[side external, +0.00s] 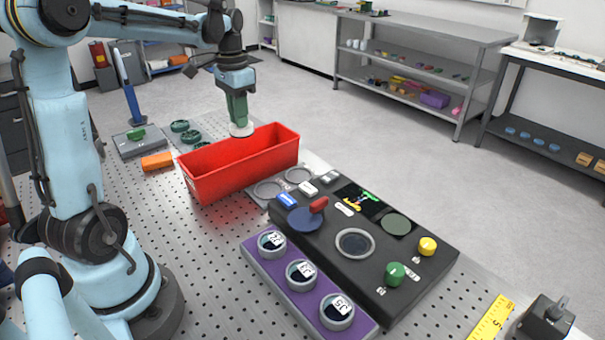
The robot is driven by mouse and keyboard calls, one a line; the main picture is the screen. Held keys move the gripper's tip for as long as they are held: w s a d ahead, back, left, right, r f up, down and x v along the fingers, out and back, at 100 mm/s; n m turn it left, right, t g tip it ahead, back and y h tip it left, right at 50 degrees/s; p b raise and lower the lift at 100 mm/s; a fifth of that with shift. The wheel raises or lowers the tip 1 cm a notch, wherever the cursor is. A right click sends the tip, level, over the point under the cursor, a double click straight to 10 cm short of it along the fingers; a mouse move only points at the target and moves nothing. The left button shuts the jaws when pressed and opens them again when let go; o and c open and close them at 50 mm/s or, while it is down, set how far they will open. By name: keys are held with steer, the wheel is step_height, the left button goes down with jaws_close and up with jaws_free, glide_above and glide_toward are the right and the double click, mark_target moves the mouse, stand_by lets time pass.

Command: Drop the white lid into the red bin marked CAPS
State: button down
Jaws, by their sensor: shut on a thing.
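My gripper (238,112) points down over the back part of the red bin (218,178). It is shut on the white lid (241,130), a small pale disc below its green fingers. The lid is at about the height of the bin's rim or a little above it; I cannot tell exactly. The bin is long, open-topped and stands on the perforated table. Its inside floor is mostly hidden, and I cannot read its marking from here.
A dark instrument block (312,250) with green and yellow knobs stands right of the bin. A purple tray (262,268) holds round lidded pieces in front. An orange block (157,161) and several green rings (190,137) lie left of the bin.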

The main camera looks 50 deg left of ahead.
mark_target(241, 133)
steer(key=shift+f, duration=2.7)
steer(key=c, duration=1)
jaws_free()
steer(key=shift+r, duration=0.1)
step_height(241, 133, up, 12)
steer(key=shift+f, duration=0.1)
steer(key=shift+d, duration=0.1)
steer(key=s+d+f+t, duration=0.2)
steer(key=d+f+t, duration=0.1)
steer(key=d, duration=0.7)
steer(key=s+d+f+t, duration=0.3)
steer(key=d+f+t, duration=0.1)
steer(key=d, duration=0.7)
steer(key=shift+f, duration=0.65)
